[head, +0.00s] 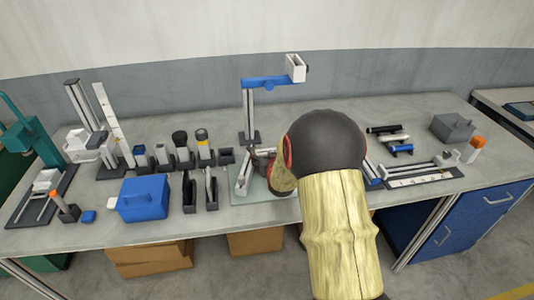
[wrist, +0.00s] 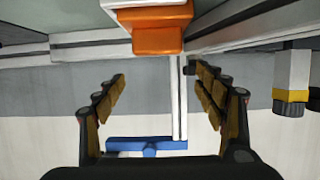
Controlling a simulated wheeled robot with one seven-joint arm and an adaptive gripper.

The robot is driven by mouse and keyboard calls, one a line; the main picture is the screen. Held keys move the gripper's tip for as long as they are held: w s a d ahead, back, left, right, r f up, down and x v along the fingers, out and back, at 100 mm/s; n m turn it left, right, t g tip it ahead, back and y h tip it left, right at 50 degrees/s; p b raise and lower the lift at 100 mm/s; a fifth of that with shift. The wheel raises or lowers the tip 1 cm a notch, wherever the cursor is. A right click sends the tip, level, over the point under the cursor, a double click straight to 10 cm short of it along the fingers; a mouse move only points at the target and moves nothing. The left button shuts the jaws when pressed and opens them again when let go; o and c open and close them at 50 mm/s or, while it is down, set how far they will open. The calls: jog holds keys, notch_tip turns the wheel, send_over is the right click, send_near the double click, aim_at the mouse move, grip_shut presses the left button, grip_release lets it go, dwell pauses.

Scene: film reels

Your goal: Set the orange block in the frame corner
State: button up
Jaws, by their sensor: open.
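The orange block (wrist: 157,38) shows at the top middle of the wrist view, which looks upside down. Two rails of the frame (wrist: 85,50) run toward it from left and right and meet behind it. The block lies at that corner; I cannot tell whether it touches both rails. My gripper (wrist: 157,75) is open, its fingers apart on either side in the picture, with nothing between the tips. The block appears just beyond the tips. In the head view, my arm hides the block and most of the gripper; part of the frame (head: 244,178) shows on a pale plate (head: 238,195).
A stand with a blue arm (head: 265,83) rises behind my gripper. Black holders and a yellow-banded cylinder (head: 202,136) stand to the left, with a blue box (head: 143,200) in front. Rods (head: 390,135) and a ruled fixture (head: 420,177) lie to the right.

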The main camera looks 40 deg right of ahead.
jog(key=shift+r, duration=0.1)
jog(key=shift+r+p, duration=0.2)
jog(key=shift+p, duration=0.15)
jog(key=r+p+v, duration=0.1)
jog(key=p+v, duration=0.2)
jog(key=v, duration=0.9)
jog(key=s+a+r+n+g+y, duration=0.1)
jog(key=a+r+n+y, duration=0.1)
jog(key=a+r, duration=0.5)
jog(key=s+a+r+n+g+y, duration=0.1)
jog(key=a+r+y, duration=0.15)
jog(key=a, duration=0.75)
jog(key=s+a+r+n+g+y, duration=0.1)
jog(key=s+a+r+g, duration=0.1)
jog(key=s+a, duration=0.5)
jog(key=s+a+r+n+g+y, duration=0.2)
jog(key=s+a, duration=0.4)
jog(key=s, duration=0.6)
jog(key=shift+a+r, duration=0.4)
jog(key=shift+r, duration=0.15)
jog(key=shift+r, duration=0.1)
jog(key=shift+c, duration=0.6)
